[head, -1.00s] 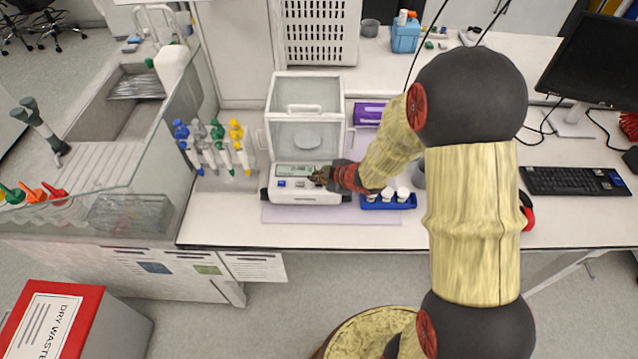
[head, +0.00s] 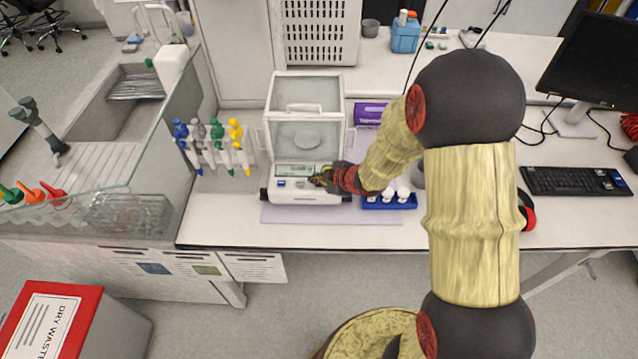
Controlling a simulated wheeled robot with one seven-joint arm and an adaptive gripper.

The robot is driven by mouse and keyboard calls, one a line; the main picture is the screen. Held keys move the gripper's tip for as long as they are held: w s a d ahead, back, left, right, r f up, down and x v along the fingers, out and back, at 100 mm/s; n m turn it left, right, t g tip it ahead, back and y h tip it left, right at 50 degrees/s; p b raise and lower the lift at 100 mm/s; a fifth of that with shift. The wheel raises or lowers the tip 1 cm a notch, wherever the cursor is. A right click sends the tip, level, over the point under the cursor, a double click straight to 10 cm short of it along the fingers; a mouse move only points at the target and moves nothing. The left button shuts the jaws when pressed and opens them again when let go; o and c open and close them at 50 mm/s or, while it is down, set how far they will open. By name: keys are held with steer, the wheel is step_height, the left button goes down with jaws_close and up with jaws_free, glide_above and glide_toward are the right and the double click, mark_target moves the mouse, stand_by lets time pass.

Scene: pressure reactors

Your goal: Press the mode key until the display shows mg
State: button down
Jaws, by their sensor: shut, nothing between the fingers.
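The analytical balance (head: 306,126) stands on the bench, with a clear draft shield above and a white front panel. Its display (head: 296,170) is a small greenish strip; the reading and unit are too small to make out. Below the display are a blue key (head: 281,183) at the left and a greyish key beside it. My gripper (head: 314,180) is shut and empty, with its tips at the right part of the front panel, just below the display's right end. The tips hide whatever key lies under them. I cannot tell whether they touch the panel.
A blue rack with white-capped vials (head: 388,203) stands right of the balance, close under my arm. A pipette stand (head: 213,150) is at the left. A purple box (head: 368,114) lies behind my forearm. A keyboard (head: 574,181) and monitor are at the right.

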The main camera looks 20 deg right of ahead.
mark_target(317, 185)
steer(key=shift+f, duration=0.2)
steer(key=shift+r, duration=0.1)
stand_by(0.4)
steer(key=shift+r+p, duration=0.7)
steer(key=shift+r, duration=0.05)
steer(key=shift+r, duration=0.1)
step_height(317, 185, up, 5)
steer(key=p, duration=0.4)
steer(key=shift+p, duration=0.4)
steer(key=shift+d, duration=0.1)
